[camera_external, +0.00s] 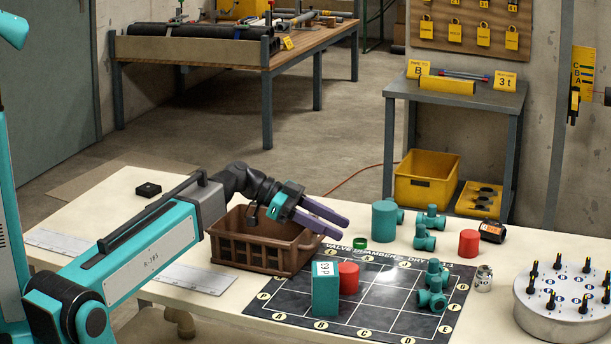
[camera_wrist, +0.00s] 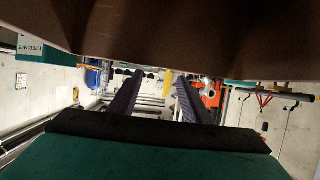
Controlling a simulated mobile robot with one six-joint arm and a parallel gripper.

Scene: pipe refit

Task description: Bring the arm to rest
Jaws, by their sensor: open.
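My gripper (camera_external: 322,221) is at the end of my teal and grey arm, above the right end of a brown basket (camera_external: 262,255). Its two purple fingers are spread apart with nothing between them. In the wrist view the gripper (camera_wrist: 155,85) also shows open and empty, with the room beyond it. A brown surface fills the top of the wrist view, probably the basket. I cannot tell whether the gripper touches the basket rim.
On a dark gridded mat (camera_external: 290,303) stand a teal block (camera_external: 325,290), a red cylinder (camera_external: 348,276) and teal fittings (camera_external: 432,290). Behind are a teal cylinder (camera_external: 384,221) and another red cylinder (camera_external: 469,243). A round pegged stand (camera_external: 560,325) is at right. A small table (camera_external: 455,92) stands behind.

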